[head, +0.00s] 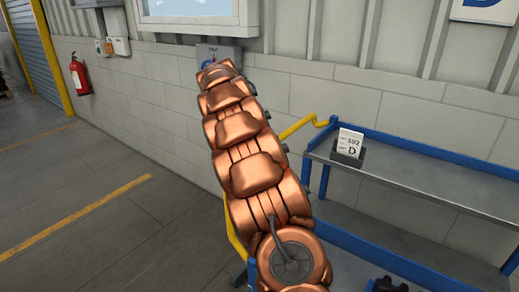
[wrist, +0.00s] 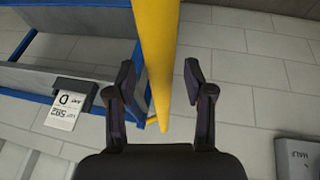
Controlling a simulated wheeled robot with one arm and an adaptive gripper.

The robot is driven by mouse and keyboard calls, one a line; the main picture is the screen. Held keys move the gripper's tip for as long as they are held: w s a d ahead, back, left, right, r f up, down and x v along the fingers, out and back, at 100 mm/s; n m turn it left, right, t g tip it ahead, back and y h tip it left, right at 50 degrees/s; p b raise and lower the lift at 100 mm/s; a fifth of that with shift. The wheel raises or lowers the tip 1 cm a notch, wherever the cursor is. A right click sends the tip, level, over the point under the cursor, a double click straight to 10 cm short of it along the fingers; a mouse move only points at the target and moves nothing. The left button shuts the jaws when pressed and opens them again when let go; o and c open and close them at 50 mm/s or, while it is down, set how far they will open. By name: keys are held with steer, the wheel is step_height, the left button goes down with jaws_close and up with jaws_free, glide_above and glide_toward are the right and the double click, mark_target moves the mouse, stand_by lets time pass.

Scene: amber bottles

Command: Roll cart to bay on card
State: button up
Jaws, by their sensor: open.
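The cart (head: 430,178) has a blue frame and grey shelves, and stands at the right of the head view by the wall. Its yellow handle (head: 300,127) sticks out at its left side, partly hidden by my arm. The card (head: 350,143), in a dark holder on the top shelf, reads "592" and "D"; the card also shows upside down in the wrist view (wrist: 63,110). In the wrist view my gripper (wrist: 160,78) is open, and the yellow handle (wrist: 155,55) runs between its fingers in the picture. I cannot tell whether they touch. The gripper is hidden in the head view.
A grey box (wrist: 297,157) with a label like "HALT" is on the wall. A red fire extinguisher (head: 79,76) hangs at the left. Yellow lines (head: 100,214) mark the open floor at the left. A wall sign (head: 484,9) is cut off at the top right.

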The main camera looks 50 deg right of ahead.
steer(key=v, duration=1.2)
stand_by(0.5)
steer(key=shift+x, duration=6)
